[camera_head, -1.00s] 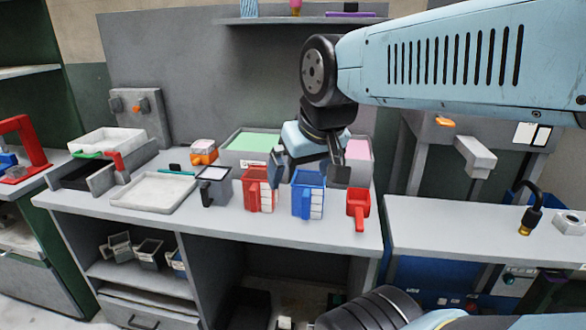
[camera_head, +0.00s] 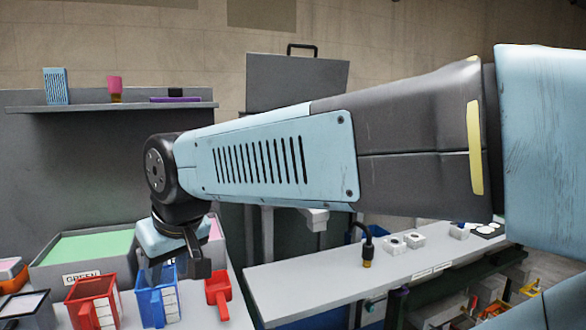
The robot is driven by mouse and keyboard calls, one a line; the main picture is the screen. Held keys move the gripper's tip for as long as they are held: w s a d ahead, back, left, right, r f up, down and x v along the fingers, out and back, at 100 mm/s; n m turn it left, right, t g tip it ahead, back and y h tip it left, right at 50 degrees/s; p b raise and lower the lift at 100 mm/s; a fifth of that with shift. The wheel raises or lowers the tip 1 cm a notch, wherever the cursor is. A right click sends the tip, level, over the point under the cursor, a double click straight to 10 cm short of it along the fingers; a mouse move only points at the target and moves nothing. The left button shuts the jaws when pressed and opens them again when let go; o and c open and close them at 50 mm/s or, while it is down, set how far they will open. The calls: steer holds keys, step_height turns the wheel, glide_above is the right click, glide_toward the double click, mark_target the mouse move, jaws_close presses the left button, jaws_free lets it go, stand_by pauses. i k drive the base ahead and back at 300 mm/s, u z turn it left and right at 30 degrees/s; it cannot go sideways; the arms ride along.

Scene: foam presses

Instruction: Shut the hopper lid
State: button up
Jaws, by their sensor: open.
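A grey panel with a black handle on its top edge, which looks like the hopper lid (camera_head: 296,82), stands raised behind my arm. My arm hides its lower part, so the hopper itself is mostly hidden. My gripper (camera_head: 172,268) is open and points down at the lower left, over or just in front of the bins on the bench. It is well to the left of the lid and below it, holding nothing that I can see.
A red bin (camera_head: 92,300), a blue bin (camera_head: 157,298) and a red scoop (camera_head: 218,290) stand close below my gripper. A wall shelf (camera_head: 125,107) holds small items. The right bench (camera_head: 330,280) has free room.

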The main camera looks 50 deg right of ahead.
mark_target(273, 82)
steer(key=u, duration=1.65)
steer(key=i, duration=0.1)
steer(key=z, duration=3.1)
steer(key=k, duration=0.85)
steer(key=z, duration=0.2)
steer(key=i, duration=0.85)
steer(key=u, duration=0.1)
